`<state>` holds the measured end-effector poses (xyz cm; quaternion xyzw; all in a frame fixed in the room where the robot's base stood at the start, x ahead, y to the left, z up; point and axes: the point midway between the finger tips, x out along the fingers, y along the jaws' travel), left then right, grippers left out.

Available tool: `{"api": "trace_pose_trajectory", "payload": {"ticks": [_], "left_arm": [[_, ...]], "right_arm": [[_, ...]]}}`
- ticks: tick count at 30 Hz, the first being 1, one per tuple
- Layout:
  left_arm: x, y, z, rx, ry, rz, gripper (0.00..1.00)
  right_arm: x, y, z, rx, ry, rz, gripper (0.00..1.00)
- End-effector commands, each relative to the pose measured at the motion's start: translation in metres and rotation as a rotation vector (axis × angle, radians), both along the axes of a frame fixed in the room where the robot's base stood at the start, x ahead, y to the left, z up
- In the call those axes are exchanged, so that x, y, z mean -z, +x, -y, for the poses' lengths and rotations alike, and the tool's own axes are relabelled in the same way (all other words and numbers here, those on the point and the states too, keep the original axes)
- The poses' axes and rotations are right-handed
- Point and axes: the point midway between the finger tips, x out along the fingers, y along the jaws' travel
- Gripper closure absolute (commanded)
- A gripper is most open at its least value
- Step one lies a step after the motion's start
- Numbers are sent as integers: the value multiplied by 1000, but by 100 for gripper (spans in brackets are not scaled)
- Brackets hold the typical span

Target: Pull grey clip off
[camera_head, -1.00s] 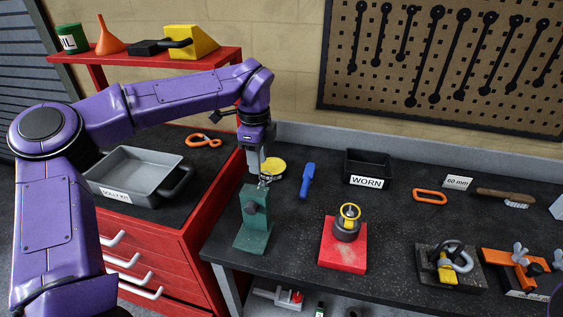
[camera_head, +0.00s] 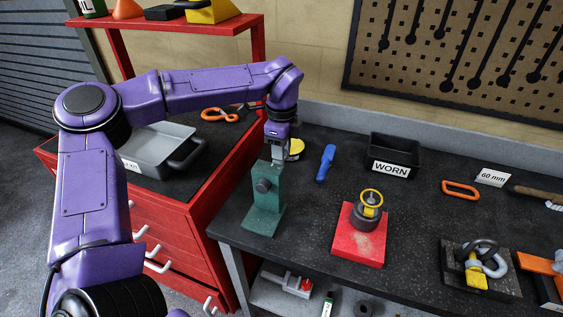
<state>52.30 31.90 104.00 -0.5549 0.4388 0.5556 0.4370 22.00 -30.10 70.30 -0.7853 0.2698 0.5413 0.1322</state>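A green stand (camera_head: 266,205) with a dark round knob on its front face stands at the left end of the dark workbench. My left gripper (camera_head: 278,158) points down at the top of this stand, close to it or touching it. Its fingertips are small and partly hidden, so I cannot tell whether they are open or shut. I cannot make out a grey clip; the gripper covers the top of the stand. My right gripper is not in view.
A yellow round thing (camera_head: 295,148) sits just behind the gripper, with a blue-handled tool (camera_head: 326,163) to its right. A red block (camera_head: 345,246) bears a grey cylinder with a yellow ring (camera_head: 371,197). A black WORN bin (camera_head: 394,153) stands behind. A grey tray (camera_head: 150,150) lies left.

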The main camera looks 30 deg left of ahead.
Motion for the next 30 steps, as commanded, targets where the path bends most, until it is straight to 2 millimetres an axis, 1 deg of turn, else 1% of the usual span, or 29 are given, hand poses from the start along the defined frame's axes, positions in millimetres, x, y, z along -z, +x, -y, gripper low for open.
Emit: {"api": "trace_pose_trajectory", "payload": {"ticks": [4,5,6,8,14,17,30], "left_arm": [[-1,0,0,0,0,1,65],[-1,0,0,0,0,1,68],[-1,0,0,0,0,1,81],[-1,0,0,0,0,0,100],[-2,0,0,0,0,1,100],[-5,0,0,-1,0,1,100],[-32,0,0,-1,0,1,100]], "right_arm": [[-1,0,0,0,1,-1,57],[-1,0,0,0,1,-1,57],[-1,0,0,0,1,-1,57],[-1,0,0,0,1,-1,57],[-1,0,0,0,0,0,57],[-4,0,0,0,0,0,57],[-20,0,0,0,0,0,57]]}}
